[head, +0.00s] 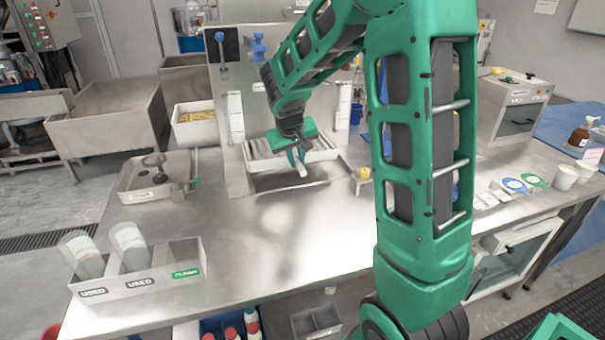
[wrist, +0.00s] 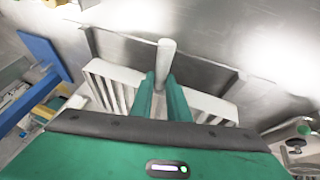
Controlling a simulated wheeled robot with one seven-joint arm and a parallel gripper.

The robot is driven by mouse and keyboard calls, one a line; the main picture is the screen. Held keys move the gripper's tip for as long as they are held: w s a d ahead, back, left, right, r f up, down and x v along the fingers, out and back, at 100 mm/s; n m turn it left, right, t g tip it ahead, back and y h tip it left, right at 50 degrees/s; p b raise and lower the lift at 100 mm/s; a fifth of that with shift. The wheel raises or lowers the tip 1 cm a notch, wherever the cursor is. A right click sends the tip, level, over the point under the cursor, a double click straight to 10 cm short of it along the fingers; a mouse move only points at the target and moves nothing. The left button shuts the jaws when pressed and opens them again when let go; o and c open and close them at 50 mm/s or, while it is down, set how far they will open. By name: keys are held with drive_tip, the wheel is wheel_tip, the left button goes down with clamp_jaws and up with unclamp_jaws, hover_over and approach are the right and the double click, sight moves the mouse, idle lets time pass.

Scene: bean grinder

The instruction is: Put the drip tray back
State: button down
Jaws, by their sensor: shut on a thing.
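The drip tray (head: 321,156) is a pale slatted tray with a short white handle at its front. It is at the foot of the steel grinder stand in the head view. My gripper (head: 297,157) is in front of it, shut on its handle (head: 301,170). In the wrist view the green fingers (wrist: 162,82) close on the white handle (wrist: 166,50), and the slatted tray (wrist: 105,85) shows on both sides of them. My gripper hides the tray's middle. A dark flat rectangle (wrist: 205,70) lies beyond the tray; whether the tray touches the surface, I cannot tell.
The steel stand's side panel (head: 230,150) rises left of the tray. A steel tray with a round tool (head: 158,177) and a bin marked USED (head: 140,283) stand further left. A small yellow-topped item (head: 364,173) is to the right. The front middle counter (head: 280,235) is clear.

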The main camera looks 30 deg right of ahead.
drive_tip(key=d+f, duration=0.2)
drive_tip(key=d, duration=0.1)
drive_tip(key=shift+s, duration=0.2)
drive_tip(key=shift+f, duration=1.9)
drive_tip(key=c, duration=1.7)
unclamp_jaws()
drive_tip(key=v, duration=1.2)
drive_tip(key=shift+s+a, duration=0.1)
drive_tip(key=s+m+g+y, duration=0.1)
drive_tip(key=s, duration=0.9)
drive_tip(key=s+m+g+y, duration=0.1)
drive_tip(key=s, duration=1)
drive_tip(key=s+a+f+m+g+y, duration=0.1)
drive_tip(key=s+g+y, duration=0.1)
drive_tip(key=s, duration=0.9)
drive_tip(key=shift+s+a+m, duration=0.1)
drive_tip(key=shift+m, duration=0.3)
